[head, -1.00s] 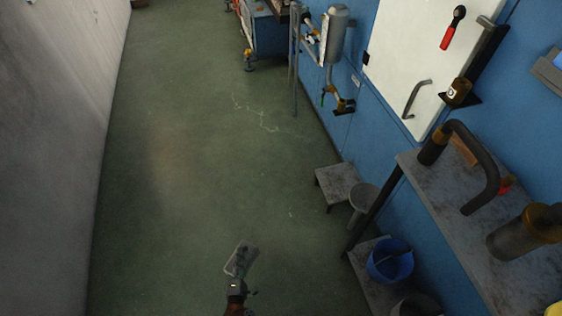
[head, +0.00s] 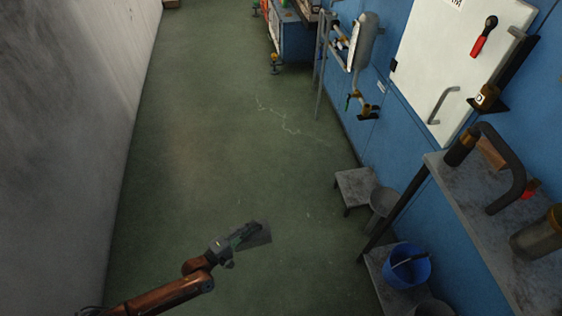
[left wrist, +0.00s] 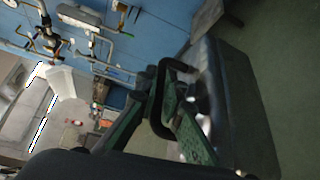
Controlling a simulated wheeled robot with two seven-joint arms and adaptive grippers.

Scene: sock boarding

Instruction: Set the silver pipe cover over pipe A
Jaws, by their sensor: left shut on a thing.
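My left gripper (head: 238,240) is low in the middle of the head view, over the green floor. It is shut on the pipe cover (head: 259,236), a grey, plate-like piece in that view. In the left wrist view the cover (left wrist: 238,115) is a dark grey, long, box-like shape. The green fingers of the gripper (left wrist: 166,112) are at its dark loop handle (left wrist: 163,72). Grey pipes (head: 321,70) with valves stand on the blue wall, far from the gripper; I cannot tell which is pipe A. My right gripper is not in view.
A small grey stool (head: 355,185), a blue bucket (head: 408,270) and a metal bench (head: 470,200) with a bent dark pipe (head: 515,170) line the right side. A grey wall (head: 80,120) runs along the left. The green floor (head: 220,120) between is clear.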

